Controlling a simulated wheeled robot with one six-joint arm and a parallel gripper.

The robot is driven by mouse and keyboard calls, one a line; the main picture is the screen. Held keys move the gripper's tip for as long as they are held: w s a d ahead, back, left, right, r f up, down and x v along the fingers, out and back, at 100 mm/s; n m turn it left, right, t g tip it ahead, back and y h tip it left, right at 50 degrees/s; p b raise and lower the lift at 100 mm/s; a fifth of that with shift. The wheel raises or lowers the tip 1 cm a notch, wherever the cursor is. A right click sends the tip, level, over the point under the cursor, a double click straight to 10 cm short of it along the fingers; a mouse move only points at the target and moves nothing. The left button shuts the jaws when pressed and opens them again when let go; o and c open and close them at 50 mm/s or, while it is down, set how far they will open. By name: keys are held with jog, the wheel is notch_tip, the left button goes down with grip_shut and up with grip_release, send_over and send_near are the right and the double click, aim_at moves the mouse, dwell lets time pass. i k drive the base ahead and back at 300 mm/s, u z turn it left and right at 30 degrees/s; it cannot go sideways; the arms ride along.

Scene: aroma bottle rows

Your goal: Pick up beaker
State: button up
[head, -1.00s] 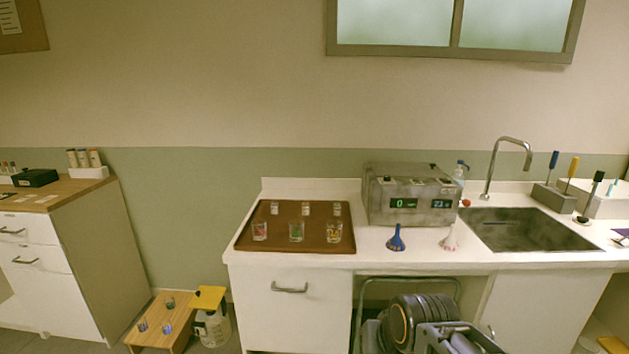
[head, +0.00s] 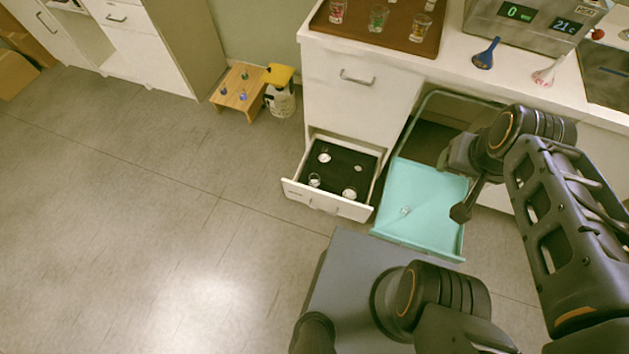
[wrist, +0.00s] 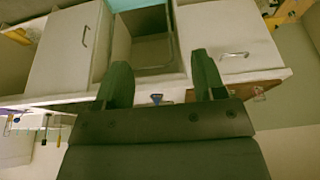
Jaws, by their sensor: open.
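Several small clear glass vessels, any of which could be the beaker, stand in an open lower drawer (head: 330,208); one is at its front left (head: 314,180). A single small clear piece (head: 405,211) lies on a teal tray (head: 425,190) right of the drawer, too small to identify. Glasses with coloured contents (head: 377,18) stand on a brown tray (head: 398,40) on the counter. My gripper (head: 461,211) is over the right side of the teal tray. The wrist view shows its fingers (wrist: 160,80) apart with nothing between them.
A blue funnel (head: 487,53) and a pink-white funnel (head: 549,72) stand before a grey device (head: 538,22) on the counter. A wooden stool (head: 238,88) with small glasses and a yellow-topped container (head: 280,98) are left.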

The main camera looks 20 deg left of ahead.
aim_at(313, 176)
jog(key=u, duration=2.45)
jog(key=i, duration=2.85)
jog(key=z, duration=2.45)
